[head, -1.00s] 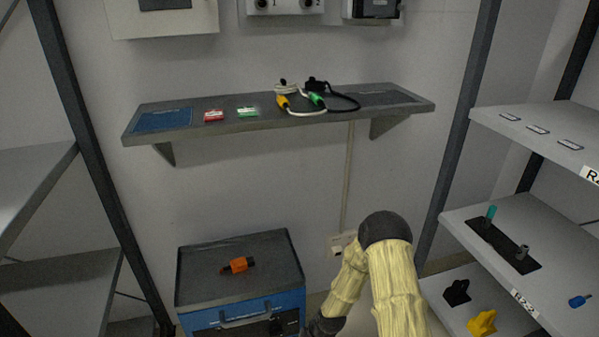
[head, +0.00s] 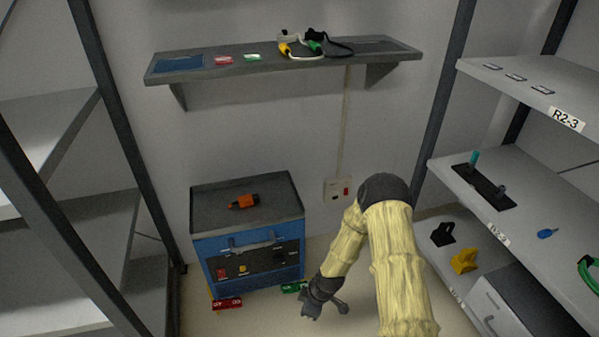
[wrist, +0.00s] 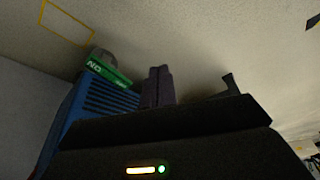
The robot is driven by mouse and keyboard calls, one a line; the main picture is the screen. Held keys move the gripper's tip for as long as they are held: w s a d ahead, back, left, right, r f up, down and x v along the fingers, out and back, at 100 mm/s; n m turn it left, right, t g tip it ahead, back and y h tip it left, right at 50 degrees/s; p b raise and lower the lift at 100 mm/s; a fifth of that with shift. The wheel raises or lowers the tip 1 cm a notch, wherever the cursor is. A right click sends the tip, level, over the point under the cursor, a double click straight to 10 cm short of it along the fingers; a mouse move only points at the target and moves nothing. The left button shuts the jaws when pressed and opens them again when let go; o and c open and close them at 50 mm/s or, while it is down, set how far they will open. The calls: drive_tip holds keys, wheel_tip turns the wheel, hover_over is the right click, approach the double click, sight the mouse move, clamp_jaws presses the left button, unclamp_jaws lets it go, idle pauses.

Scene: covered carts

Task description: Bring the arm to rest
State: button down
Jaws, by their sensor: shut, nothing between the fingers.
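My arm, in a pale yellow cover, bends at a dark elbow at the lower middle right of the head view. My dark gripper (head: 311,310) hangs low over the floor, just right of the blue cart (head: 216,250). In the wrist view, my gripper (wrist: 158,72) has its two fingers together with nothing between them. A green block (wrist: 108,69) marked "NO" shows just left of the fingers there, near the cart's blue slatted side (wrist: 85,110). My gripper looks apart from both.
An orange and black tool (head: 243,201) lies on the cart top. A red tag (head: 227,304) and a green tag (head: 294,287) are at floor level by the cart. A wall shelf (head: 290,62) holds cables. Shelving racks stand left and right (head: 520,190).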

drive_tip(key=s+d+r+m+t+h+p, duration=0.15)
drive_tip(key=d+r+m, duration=0.25)
drive_tip(key=r, duration=0.9)
drive_tip(key=d+r+m+g+h+p, duration=0.1)
drive_tip(key=d+r+m+p, duration=0.25)
drive_tip(key=r, duration=0.95)
drive_tip(key=s+d+r+m+t+p, duration=0.1)
drive_tip(key=s+d+r+m+p, duration=0.2)
drive_tip(key=s+r, duration=0.45)
drive_tip(key=s+d+r+m+p, duration=0.1)
drive_tip(key=s+d+r+m, duration=0.3)
drive_tip(key=r, duration=0.6)
drive_tip(key=w+a+p+v, duration=0.1)
drive_tip(key=w+p+v, duration=0.1)
drive_tip(key=p+v, duration=1)
drive_tip(key=w+a+r+p+v, duration=0.1)
drive_tip(key=w+p+v, duration=0.1)
drive_tip(key=p+v, duration=1)
drive_tip(key=w+a+p+v, duration=0.1)
drive_tip(key=w+p+v, duration=0.2)
drive_tip(key=p+v, duration=0.9)
drive_tip(key=shift+a+r+m+h+p, duration=0.25)
drive_tip(key=shift+r+m+h+p, duration=0.1)
drive_tip(key=shift+r+p, duration=0.25)
drive_tip(key=shift+w, duration=0.15)
drive_tip(key=shift+w, duration=0.1)
